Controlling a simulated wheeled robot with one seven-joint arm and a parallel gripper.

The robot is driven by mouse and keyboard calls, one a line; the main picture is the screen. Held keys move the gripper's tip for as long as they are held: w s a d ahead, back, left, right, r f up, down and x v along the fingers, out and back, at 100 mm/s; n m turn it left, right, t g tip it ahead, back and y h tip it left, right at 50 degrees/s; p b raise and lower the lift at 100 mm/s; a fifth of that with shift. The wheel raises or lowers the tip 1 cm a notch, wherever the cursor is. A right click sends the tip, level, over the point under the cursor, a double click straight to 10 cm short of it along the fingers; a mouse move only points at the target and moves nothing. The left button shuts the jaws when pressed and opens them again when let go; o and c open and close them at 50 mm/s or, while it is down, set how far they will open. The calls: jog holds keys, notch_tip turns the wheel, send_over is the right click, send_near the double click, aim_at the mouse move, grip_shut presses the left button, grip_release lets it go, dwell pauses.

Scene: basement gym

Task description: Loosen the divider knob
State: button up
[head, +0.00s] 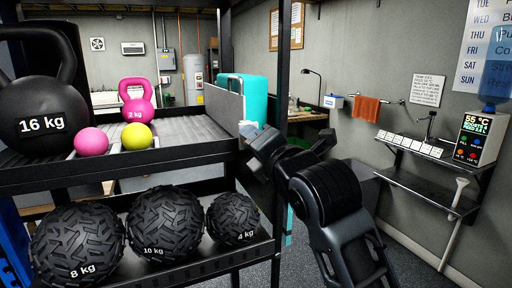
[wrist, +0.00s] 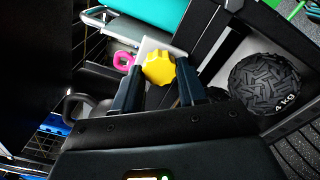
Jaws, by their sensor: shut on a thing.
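The divider knob (wrist: 158,68) is yellow with a lobed rim. In the wrist view it sits between the two fingertips of my gripper (wrist: 160,76), which is shut on it. The divider (head: 224,98) is a flat grey panel standing at the right end of the upper rack shelf. Its pale face (wrist: 149,46) shows behind the knob in the wrist view. In the head view my gripper (head: 256,140) reaches to the shelf's right end, and the knob is hidden there.
The upper shelf (head: 190,152) holds a 16 kg kettlebell (head: 42,118), a pink 2 kg kettlebell (head: 137,103), a pink ball (head: 91,142) and a yellow ball (head: 137,136). Several black medicine balls lie below, including a 4 kg one (head: 232,219). A rack post (head: 282,60) stands close to my gripper.

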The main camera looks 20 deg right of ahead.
jog(key=shift+f+n+b, duration=0.2)
jog(key=shift+n+b, duration=0.25)
jog(key=shift+n, duration=0.85)
jog(key=o, duration=1.1)
jog(key=shift+r, duration=0.1)
jog(key=shift+c, duration=0.2)
jog(key=shift+s, duration=0.1)
jog(key=s+b, duration=0.1)
jog(key=s, duration=0.6)
jog(key=shift+s+b, duration=0.35)
jog(key=shift+b, duration=0.05)
